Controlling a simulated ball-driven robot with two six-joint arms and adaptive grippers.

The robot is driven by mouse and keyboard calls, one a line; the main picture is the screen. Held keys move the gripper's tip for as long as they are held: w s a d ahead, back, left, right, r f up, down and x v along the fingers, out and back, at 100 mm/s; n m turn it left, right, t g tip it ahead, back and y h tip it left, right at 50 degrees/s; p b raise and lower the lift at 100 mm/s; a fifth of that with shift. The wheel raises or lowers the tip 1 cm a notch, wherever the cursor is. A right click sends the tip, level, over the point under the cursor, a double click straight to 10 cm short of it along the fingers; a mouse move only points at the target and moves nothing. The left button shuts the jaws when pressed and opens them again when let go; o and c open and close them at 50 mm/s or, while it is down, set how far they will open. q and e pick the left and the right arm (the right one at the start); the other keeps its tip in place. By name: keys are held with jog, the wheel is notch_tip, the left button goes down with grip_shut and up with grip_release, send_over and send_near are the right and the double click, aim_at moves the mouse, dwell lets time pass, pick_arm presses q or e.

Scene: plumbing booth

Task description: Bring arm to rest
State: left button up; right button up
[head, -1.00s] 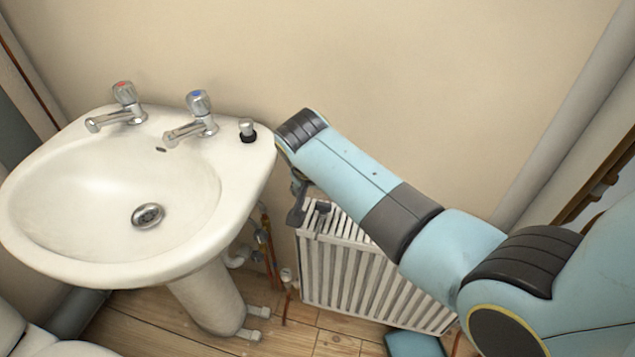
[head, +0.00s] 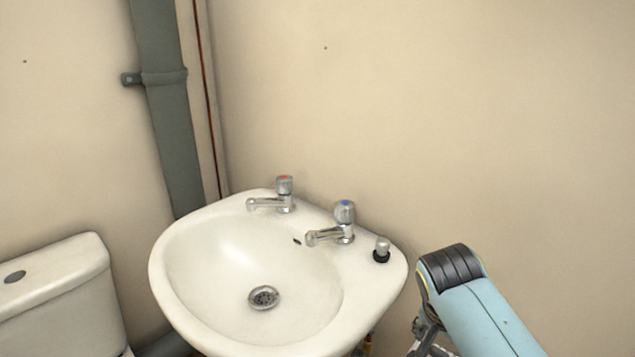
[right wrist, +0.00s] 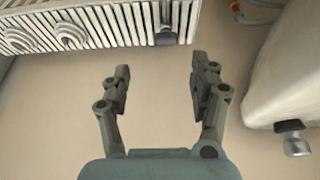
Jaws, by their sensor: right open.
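My right arm enters the head view at the lower right. Its gripper (head: 425,340) shows only in part there, to the right of the white washbasin (head: 205,240) and cut by the bottom edge. In the right wrist view the right gripper (right wrist: 160,78) is open, with nothing between its two fingers. Beyond the fingers is bare wall. My left gripper is in neither view.
The white radiator (right wrist: 100,28) spans the top left of the wrist view; the basin (right wrist: 290,75) is at its right. The basin carries two taps (head: 284,190) (head: 344,222) and a chrome-topped black fitting (head: 381,250). A toilet cistern (head: 55,290) stands left. Wall right is clear.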

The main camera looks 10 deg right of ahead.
jog(key=s+d+f+n+g+y+b, duration=0.1)
jog(key=s+f+n, duration=0.4)
jog(key=s+f, duration=1.2)
jog(key=s+d+f+n+y+b, duration=0.1)
jog(key=s+f+n, duration=0.4)
jog(key=s+f, duration=1.2)
jog(key=shift+s+d+f+g+y+b, duration=0.4)
jog(key=shift+s+d+b, duration=0.5)
jog(key=shift+s, duration=3.55)
